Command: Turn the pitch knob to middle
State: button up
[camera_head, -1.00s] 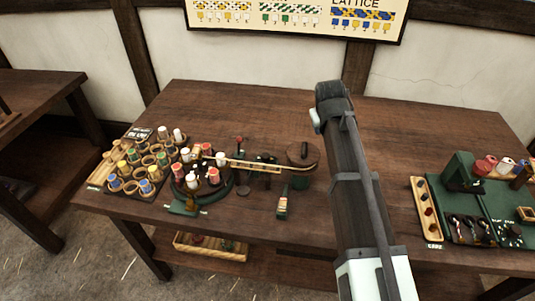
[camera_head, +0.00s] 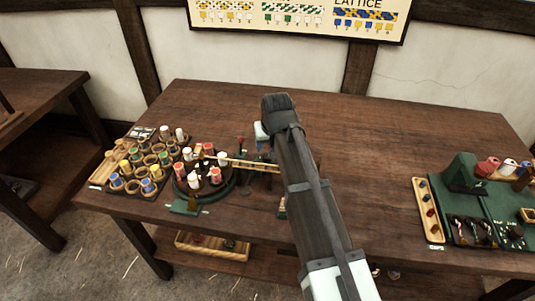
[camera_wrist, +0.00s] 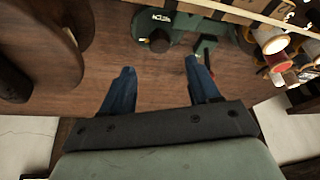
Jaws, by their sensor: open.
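In the wrist view, a dark round knob (camera_wrist: 159,41) sits on a green base with a small pale label that I cannot read clearly. I take it for the pitch knob, but its setting cannot be made out. My gripper (camera_wrist: 159,66) is open and empty. Its two blue fingers are apart, with the knob showing beyond the gap between their tips; no contact is visible. In the head view my arm hides the fingers and the knob.
A red-tipped lever (camera_head: 241,143) stands near the green mechanism. A brown drum (camera_wrist: 40,40) is at the wrist view's left. A carousel of spools (camera_head: 203,180) and a pale rail (camera_head: 232,163) lie left of my arm. A green board (camera_head: 490,205) is far right.

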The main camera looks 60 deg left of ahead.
aim_at(267, 155)
jog(key=x, duration=0.8)
jog(key=shift+a+f, duration=0.1)
jog(key=shift+c, duration=0.2)
jog(key=c, duration=1)
jog(key=shift+w+n+g+y, duration=0.15)
jog(key=shift+n+g+y, duration=0.25)
jog(key=shift+n, duration=1.1)
jog(key=o, duration=1)
jog(key=shift+o, duration=0.2)
